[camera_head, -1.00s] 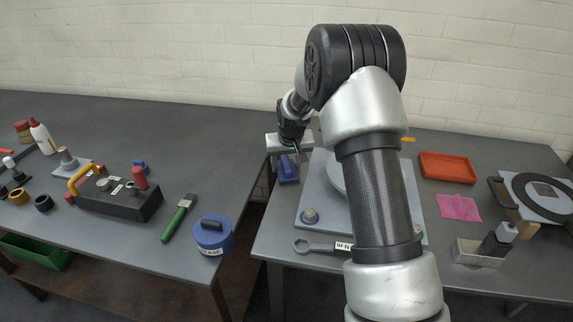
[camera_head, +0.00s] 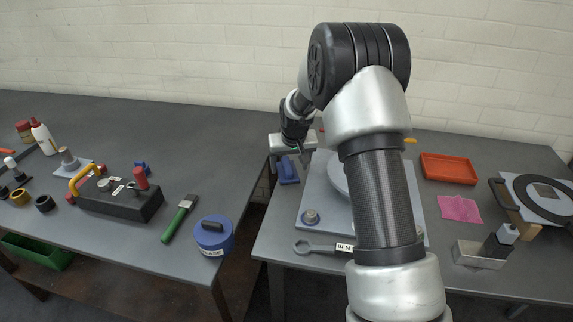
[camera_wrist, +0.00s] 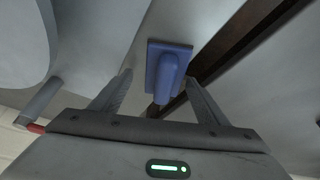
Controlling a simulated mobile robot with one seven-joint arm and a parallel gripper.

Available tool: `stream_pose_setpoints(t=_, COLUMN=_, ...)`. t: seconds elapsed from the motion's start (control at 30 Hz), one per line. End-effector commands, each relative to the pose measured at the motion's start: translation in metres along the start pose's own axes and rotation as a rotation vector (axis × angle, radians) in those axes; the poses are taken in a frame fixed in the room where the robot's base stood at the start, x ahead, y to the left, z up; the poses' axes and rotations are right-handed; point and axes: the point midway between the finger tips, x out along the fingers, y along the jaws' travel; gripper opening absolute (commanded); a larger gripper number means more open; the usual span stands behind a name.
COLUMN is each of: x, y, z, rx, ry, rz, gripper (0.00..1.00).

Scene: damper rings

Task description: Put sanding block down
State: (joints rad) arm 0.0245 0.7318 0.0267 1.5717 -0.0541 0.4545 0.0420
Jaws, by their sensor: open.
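The blue sanding block (camera_head: 288,171) lies on the right table near its left edge, beside the grey plate. In the wrist view the block (camera_wrist: 168,72) shows its handle and base, beyond the fingertips and roughly between them. My gripper (camera_head: 303,162) is above the table, just right of the block in the head view. In the wrist view my gripper (camera_wrist: 160,84) is open and empty, with its two fingers apart and clear of the block.
A grey plate (camera_head: 312,196) with a round disc is right of the block. A wrench (camera_head: 322,247) lies in front. The table's edge and a gap are close on the left. A red tray (camera_head: 447,168) and pink cloth (camera_head: 459,208) lie farther right.

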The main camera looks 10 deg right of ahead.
Motion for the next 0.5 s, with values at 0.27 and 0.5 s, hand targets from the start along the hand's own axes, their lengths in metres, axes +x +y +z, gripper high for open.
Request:
stream_pose_setpoints(t=0.27, x=-0.064, y=-0.004, z=-0.003, rx=-0.002, ry=0.01, rz=-0.005, gripper=0.68)
stream_pose_setpoints(t=0.5, x=-0.104, y=-0.004, z=-0.003, rx=-0.003, ry=0.009, rz=-0.006, gripper=0.68)
